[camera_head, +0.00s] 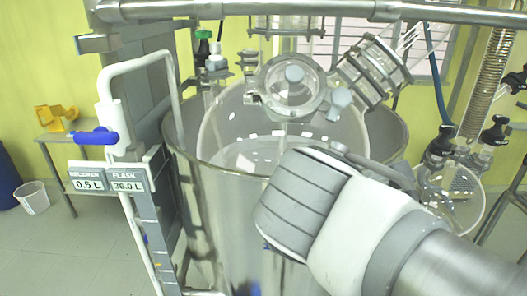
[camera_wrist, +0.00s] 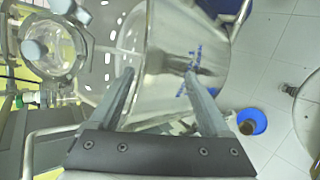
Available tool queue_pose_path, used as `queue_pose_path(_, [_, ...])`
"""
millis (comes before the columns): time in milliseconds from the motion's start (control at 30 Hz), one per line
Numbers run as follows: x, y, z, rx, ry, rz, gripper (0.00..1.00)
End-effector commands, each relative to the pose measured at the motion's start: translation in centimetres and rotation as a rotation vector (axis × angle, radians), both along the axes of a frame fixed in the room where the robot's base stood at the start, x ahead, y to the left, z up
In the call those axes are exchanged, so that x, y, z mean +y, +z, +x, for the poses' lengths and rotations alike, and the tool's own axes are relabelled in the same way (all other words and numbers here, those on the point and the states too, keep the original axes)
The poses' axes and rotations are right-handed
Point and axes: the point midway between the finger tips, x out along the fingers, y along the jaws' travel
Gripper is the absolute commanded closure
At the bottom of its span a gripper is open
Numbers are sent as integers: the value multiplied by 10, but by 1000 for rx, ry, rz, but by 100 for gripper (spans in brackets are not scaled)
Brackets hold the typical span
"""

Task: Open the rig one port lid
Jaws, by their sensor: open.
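The port lid (camera_head: 293,88) is a round clear disc with a grey-blue knob, set in a grey clamp ring on top of the glass vessel. It looks shut. In the wrist view the lid (camera_wrist: 50,50) is at the upper left, with its knob showing. The glass vessel (camera_head: 213,135) sits inside a large steel pot (camera_head: 225,205). In the wrist view my gripper (camera_wrist: 160,74) is open and empty, its fingers over the steel pot's wall, apart from the lid and to its right. In the head view my wrist hides the fingers.
A white pipe handle with a blue lever (camera_head: 95,137) and a display (camera_head: 107,178) reading 0.5 L and 36.0 L stand at left. A metal rail (camera_head: 440,12) crosses above. A glass side neck (camera_head: 372,72) adjoins the lid. A blue bucket (camera_wrist: 252,121) is on the floor.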

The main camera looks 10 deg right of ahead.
Motion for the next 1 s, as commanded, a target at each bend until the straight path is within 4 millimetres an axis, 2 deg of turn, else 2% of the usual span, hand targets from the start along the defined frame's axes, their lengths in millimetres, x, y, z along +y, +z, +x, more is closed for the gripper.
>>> queue_pose_path(567, [-6, -9, -5, 9, -73, 91, 19])
queue_pose_path(667, [-13, -23, -14, 19, -196, 241, 19])
queue_pose_path(800, [-20, -50, -33, 27, -492, 583, 19])
queue_pose_path(1000, [-14, -73, -52, 19, -895, 1030, 19])
